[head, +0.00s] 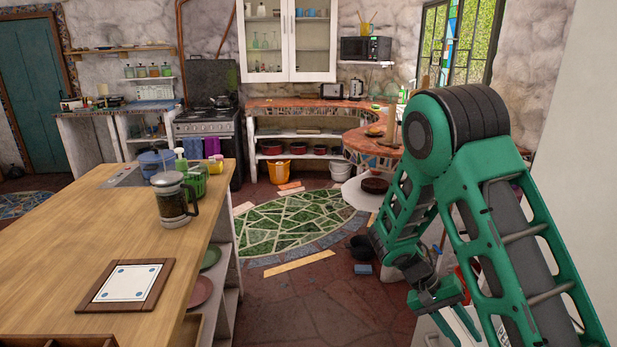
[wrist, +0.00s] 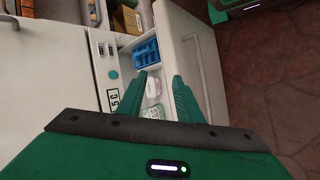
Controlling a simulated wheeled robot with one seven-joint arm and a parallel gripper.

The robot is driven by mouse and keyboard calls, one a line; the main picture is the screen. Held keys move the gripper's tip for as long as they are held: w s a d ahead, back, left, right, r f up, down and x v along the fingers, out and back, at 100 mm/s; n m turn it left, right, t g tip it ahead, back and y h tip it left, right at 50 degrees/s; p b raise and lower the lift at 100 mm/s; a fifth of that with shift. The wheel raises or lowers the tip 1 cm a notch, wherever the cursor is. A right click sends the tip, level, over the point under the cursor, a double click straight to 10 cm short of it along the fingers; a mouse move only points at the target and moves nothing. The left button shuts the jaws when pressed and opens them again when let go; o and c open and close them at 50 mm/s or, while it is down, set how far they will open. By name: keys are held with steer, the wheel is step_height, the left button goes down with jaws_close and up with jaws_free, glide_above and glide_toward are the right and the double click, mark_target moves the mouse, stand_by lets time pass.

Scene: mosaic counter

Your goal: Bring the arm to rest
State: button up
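My green arm (head: 455,150) is folded on the right side of the head view, with its forearm hanging down. My gripper (head: 454,322) points downward low at the right, above a white surface; it also shows in the wrist view (wrist: 160,85). Its two green fingers are apart, with nothing held between them. Beneath the fingers in the wrist view is an open white compartment with a blue crate (wrist: 146,53) and several packages. I cannot tell the exact height of the fingers above these.
A white door or drawer front (wrist: 188,45) stands close to the fingers. A wooden counter (head: 75,215) on the left holds a french press (head: 173,200) and a framed tile (head: 125,284). Red floor (head: 290,305) lies clear between counter and arm.

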steer(key=s+d+r+m+t+y, duration=0.1)
steer(key=s+d+r+y, duration=0.1)
steer(key=s+r, duration=0.4)
steer(key=s+d+r+m+y, duration=0.1)
steer(key=s+d+r+y, duration=0.25)
steer(key=r, duration=0.35)
steer(key=s+a+r+t+y, duration=0.2)
steer(key=s+r, duration=0.4)
steer(key=s, duration=0.7)
steer(key=shift+s+a+r+t, duration=0.15)
steer(key=shift+r+t, duration=0.25)
steer(key=shift+t, duration=0.4)
steer(key=shift+w+f, duration=0.25)
steer(key=shift+w, duration=0.35)
